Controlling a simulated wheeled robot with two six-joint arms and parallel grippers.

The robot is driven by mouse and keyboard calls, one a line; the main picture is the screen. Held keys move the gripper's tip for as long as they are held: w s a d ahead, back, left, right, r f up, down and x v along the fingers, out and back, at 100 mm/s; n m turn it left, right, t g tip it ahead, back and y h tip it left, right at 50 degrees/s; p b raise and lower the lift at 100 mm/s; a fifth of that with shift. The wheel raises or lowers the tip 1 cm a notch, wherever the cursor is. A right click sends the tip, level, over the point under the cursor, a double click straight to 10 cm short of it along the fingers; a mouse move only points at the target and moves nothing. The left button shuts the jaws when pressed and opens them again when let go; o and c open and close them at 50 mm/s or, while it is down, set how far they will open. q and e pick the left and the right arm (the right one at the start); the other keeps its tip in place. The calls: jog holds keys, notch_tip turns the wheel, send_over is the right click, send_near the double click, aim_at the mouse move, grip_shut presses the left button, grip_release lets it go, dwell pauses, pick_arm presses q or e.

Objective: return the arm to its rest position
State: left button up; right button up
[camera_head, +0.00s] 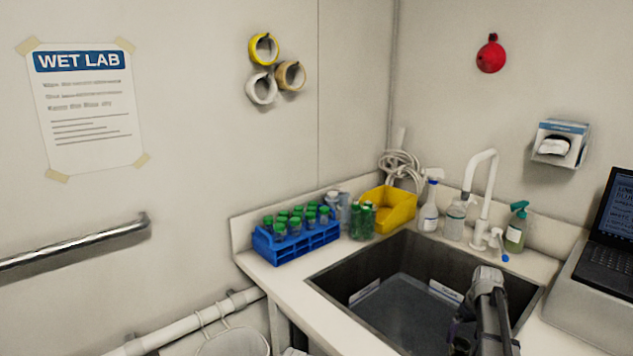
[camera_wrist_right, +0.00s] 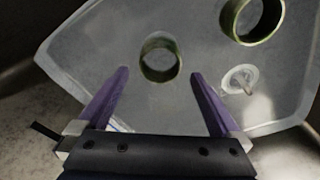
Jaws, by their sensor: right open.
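My right arm (camera_head: 488,300) reaches down into the dark sink (camera_head: 350,262) in the head view, where its gripper is mostly hidden low in the frame. In the right wrist view my right gripper (camera_wrist_right: 160,74) is open, its two purple fingers apart. A dark greenish ring-like opening (camera_wrist_right: 161,60) shows between and beyond the fingertips, and I see no grip on it. My left gripper is not in view.
The sink rim surrounds the arm. A grey translucent tray-like surface (camera_wrist_right: 95,50) lies below the gripper, with a second ring (camera_wrist_right: 252,18) and small white disc (camera_wrist_right: 240,79). Around the sink are a blue tube rack (camera_head: 297,245), yellow bin (camera_head: 392,212), faucet (camera_head: 485,195) and laptop (camera_head: 607,235).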

jog(key=p, duration=0.6)
send_near(460, 348)
jog(key=f+b, duration=0.2)
jog(key=b, duration=0.2)
jog(key=a+f+b, duration=0.1)
jog(key=f+b, duration=0.2)
jog(key=b, duration=0.2)
jog(key=s+f+b, duration=0.1)
jog(key=f+b, duration=0.1)
jog(key=b, duration=0.2)
jog(key=shift+a+f, duration=0.25)
jog(key=shift+a, duration=0.1)
notch_tip(460, 348, up, 11)
jog(key=p, duration=1)
jog(key=shift+f, duration=0.15)
